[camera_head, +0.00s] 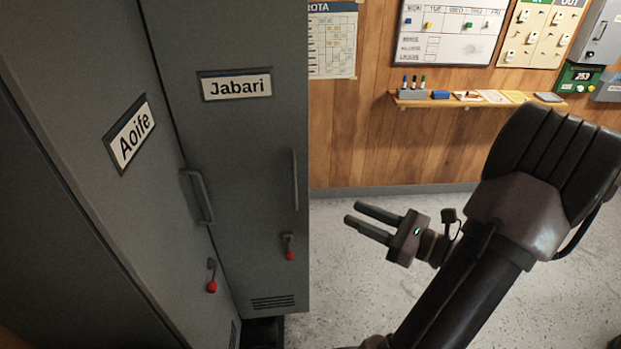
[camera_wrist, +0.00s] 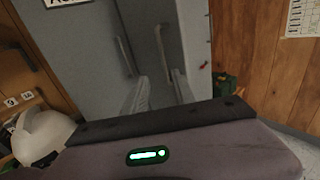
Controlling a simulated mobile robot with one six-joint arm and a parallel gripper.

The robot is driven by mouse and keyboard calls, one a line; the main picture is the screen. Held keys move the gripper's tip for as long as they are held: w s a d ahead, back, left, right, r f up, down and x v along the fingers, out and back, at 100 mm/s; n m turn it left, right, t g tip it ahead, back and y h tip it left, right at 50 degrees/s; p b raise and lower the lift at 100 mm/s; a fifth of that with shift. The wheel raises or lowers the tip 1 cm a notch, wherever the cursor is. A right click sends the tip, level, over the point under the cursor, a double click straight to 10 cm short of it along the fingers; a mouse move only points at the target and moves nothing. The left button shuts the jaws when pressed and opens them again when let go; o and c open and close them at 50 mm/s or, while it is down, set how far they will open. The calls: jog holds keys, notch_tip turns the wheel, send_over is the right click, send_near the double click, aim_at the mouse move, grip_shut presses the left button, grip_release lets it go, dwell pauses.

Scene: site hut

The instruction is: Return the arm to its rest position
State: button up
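My gripper (camera_head: 353,213) is held out over the pale floor, to the right of the grey lockers, with its fingers pointing left. Its two fingers are apart, with nothing between them. In the wrist view the ribbed fingers (camera_wrist: 159,94) also stand apart and empty, in front of the locker doors. My arm is bent and reaches in from the lower right of the head view.
The Jabari locker (camera_head: 245,150) and the Aoife locker (camera_head: 140,200) stand at left with handles. A shelf (camera_head: 480,101) with pens and papers is on the wood wall, below a whiteboard (camera_head: 450,32). A white helmet (camera_wrist: 42,135) shows at lower left in the wrist view.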

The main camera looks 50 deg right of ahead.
jog(key=w+a+f+n+g+y+b, duration=0.25)
jog(key=a+n+g, duration=0.55)
jog(key=a, duration=0.5)
jog(key=w+a+f+n+g+y+b, duration=0.1)
jog(key=w+a+n+g+y+b, duration=0.4)
jog(key=a+n, duration=0.6)
jog(key=s+a+n+h, duration=0.2)
jog(key=a+n+h, duration=0.2)
jog(key=a+n, duration=0.1)
jog(key=s+a+r+n+t+h+b, duration=0.1)
jog(key=s+a+n+h, duration=0.1)
jog(key=a+n, duration=0.4)
jog(key=shift+s+r+h, duration=0.25)
jog(key=shift+r+h, duration=0.05)
jog(key=shift+h, duration=0.55)
